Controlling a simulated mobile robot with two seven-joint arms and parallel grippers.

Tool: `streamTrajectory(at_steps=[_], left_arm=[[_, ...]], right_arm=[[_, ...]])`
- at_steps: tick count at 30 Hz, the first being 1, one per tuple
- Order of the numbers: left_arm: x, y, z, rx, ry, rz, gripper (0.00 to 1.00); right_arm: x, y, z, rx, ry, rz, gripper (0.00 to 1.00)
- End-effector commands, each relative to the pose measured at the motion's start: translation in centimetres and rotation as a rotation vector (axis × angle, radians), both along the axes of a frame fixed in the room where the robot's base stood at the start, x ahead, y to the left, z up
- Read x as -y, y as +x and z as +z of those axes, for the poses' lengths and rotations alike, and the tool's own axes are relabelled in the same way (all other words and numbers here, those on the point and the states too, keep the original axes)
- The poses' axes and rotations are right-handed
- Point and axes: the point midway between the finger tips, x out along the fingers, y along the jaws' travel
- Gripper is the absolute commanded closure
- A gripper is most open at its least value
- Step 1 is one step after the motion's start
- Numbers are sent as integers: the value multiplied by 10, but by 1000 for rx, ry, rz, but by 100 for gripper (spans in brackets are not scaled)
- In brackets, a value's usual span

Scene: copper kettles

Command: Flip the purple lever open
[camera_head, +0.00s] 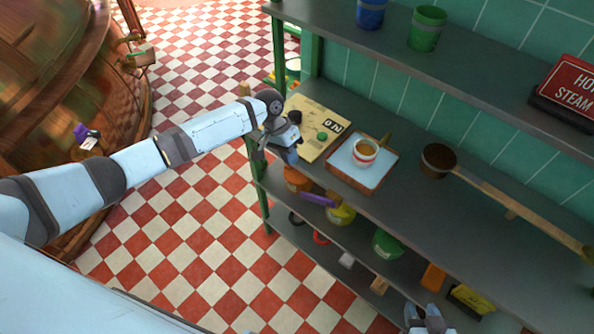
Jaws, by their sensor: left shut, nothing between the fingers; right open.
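A small purple lever-like piece (82,133) sits on a fitting beside the copper kettle (50,75) at the far left; its exact position is too small to tell. My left gripper (284,150) is shut and empty at the left end of the middle shelf, well to the right of that piece. My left arm stretches across between them. My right gripper (425,315) is open at the bottom edge, partly cut off, in front of the lower shelf.
The middle shelf (405,215) holds a board with a green button (322,136), a tray with a cup (364,152) and a long-handled ladle (438,159). An elongated purple object (318,199) lies by a yellow pot (341,216) below. The checkered floor (205,235) is clear.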

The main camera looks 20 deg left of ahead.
Motion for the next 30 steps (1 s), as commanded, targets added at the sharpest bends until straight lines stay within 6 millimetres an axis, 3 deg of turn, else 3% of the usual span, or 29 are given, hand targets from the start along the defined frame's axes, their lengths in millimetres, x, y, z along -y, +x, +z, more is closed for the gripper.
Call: streamTrajectory(at_steps=[6, 17, 23, 30], left_arm=[[-10, 3, 17, -1, 0, 2, 100], [-11, 3, 19, -1, -1, 1, 100], [-3, -7, 7, 43, -50, 20, 100], [10, -38, -14, 237, -210, 128, 100]], right_arm=[[-1, -1, -3, -2, 0, 4, 57], [-4, 1, 3, 9, 5, 8, 57], [-3, 2, 2, 9, 4, 6, 57], [-1, 1, -2, 5, 2, 4, 57]])
